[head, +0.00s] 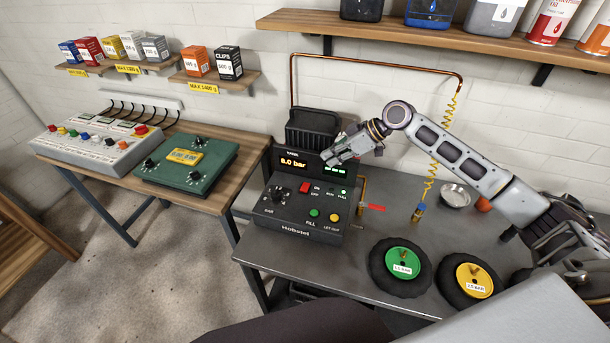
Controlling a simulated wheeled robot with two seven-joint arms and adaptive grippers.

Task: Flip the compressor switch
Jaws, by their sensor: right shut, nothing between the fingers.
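The compressor (296,215) is a black box on the grey metal table, with a lit display reading 8.0 bar. Its red switch (305,188) sits on the sloped panel beside ON and OFF labels. Which way the switch is tilted is too small to tell. My right gripper (328,158) is shut and empty. It is in front of the right part of the display, above and to the right of the red switch, and looks apart from it. My left gripper is not in view.
A green wheel (401,268) and a yellow wheel (474,280) lie on the metal table (300,263). A yellow coiled hose (432,178) hangs behind my right arm. A red-handled valve (372,208) is at the compressor's right side. A wooden bench with a green device (187,163) stands left.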

